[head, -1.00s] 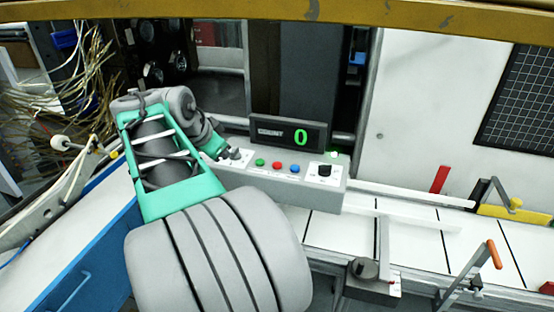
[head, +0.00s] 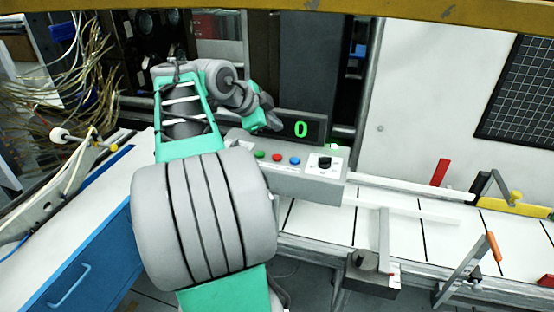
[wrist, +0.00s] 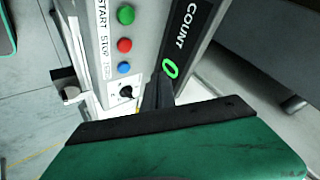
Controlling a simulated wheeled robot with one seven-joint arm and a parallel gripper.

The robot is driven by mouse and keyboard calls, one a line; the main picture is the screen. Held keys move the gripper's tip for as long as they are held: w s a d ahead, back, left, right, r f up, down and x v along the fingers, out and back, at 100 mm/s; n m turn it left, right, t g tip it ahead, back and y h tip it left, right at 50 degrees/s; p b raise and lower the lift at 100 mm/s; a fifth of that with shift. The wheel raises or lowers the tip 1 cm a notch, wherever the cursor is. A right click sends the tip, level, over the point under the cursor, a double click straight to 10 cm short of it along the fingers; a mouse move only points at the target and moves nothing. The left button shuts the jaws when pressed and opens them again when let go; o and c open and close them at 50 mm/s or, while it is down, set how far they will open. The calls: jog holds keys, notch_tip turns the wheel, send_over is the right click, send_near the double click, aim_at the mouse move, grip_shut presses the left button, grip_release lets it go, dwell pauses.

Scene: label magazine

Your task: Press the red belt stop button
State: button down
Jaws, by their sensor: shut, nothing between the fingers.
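The red stop button (head: 277,157) sits between a green button (head: 260,155) and a blue button (head: 295,160) on the grey control box (head: 300,188). In the wrist view the red button (wrist: 124,45) shows clearly beside the word STOP, with the green (wrist: 126,14) and blue (wrist: 123,67) buttons either side. My gripper (head: 274,124) is shut and empty, in front of the count display and above the button row, apart from the red button. In the wrist view its green hand fills the bottom, and its dark fingers (wrist: 158,92) point towards the box beside the display.
The count display (head: 301,129) stands behind the buttons and reads 0. A black selector knob (head: 325,163) is right of the blue button. A white belt (head: 400,232) with dark dividers runs right. A blue drawer cabinet (head: 75,275) stands left.

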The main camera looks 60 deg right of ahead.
aim_at(274, 157)
notch_tip(274, 157, down, 7)
jog(key=b, duration=0.4)
jog(key=shift+r+b, duration=0.1)
jog(key=shift+b, duration=0.3)
dwell(1.4)
jog(key=shift+f+b, duration=0.35)
jog(key=shift+b, duration=0.15)
jog(key=shift+f+b, duration=0.55)
jog(key=shift+f, duration=0.05)
dwell(0.4)
jog(key=shift+r, duration=0.1)
jog(key=shift+r+p, duration=0.7)
jog(key=shift+r, duration=0.2)
jog(key=shift+r, duration=0.1)
jog(key=shift+r+p, duration=1.9)
jog(key=shift+r, duration=0.5)
